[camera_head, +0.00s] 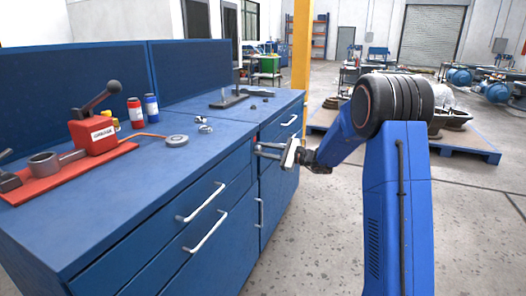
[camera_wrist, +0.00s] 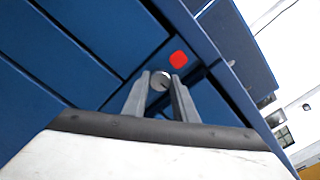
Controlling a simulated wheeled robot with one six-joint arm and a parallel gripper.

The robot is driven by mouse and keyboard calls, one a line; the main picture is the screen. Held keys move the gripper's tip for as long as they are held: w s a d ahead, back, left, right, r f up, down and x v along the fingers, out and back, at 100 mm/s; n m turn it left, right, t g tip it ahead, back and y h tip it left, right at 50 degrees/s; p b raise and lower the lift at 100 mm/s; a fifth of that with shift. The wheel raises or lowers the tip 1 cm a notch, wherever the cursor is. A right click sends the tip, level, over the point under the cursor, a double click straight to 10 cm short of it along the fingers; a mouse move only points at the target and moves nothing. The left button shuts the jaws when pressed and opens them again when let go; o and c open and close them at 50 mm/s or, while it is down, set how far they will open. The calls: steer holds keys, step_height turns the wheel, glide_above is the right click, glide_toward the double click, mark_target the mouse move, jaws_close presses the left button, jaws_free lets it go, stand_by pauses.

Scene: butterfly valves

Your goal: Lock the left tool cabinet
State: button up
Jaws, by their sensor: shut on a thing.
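The left tool cabinet (camera_head: 160,245) is blue, with drawers and silver bar handles, and fills the left of the head view. My gripper (camera_head: 260,149) reaches its front face near the top, where this cabinet borders the farther one. In the wrist view, the tips of my gripper (camera_wrist: 160,92) are shut on a small round silver lock knob (camera_wrist: 160,79) on the blue front. A red mark (camera_wrist: 179,59) sits beside the knob. The knob is too small to make out in the head view, and I cannot tell its turn angle.
A red tool with a black lever (camera_head: 93,134) stands on the cabinet top, with red and blue cans (camera_head: 151,107) behind it. A silver handle (camera_head: 202,202) projects from the front. A yellow post (camera_head: 301,50) stands behind. Bare floor (camera_head: 310,240) lies right of the cabinet.

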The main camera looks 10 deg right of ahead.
steer(key=shift+f, duration=0.1)
steer(key=o, duration=1)
steer(key=shift+o, duration=0.2)
steer(key=shift+d, duration=0.1)
steer(key=v, duration=1.7)
steer(key=shift+s+d, duration=0.1)
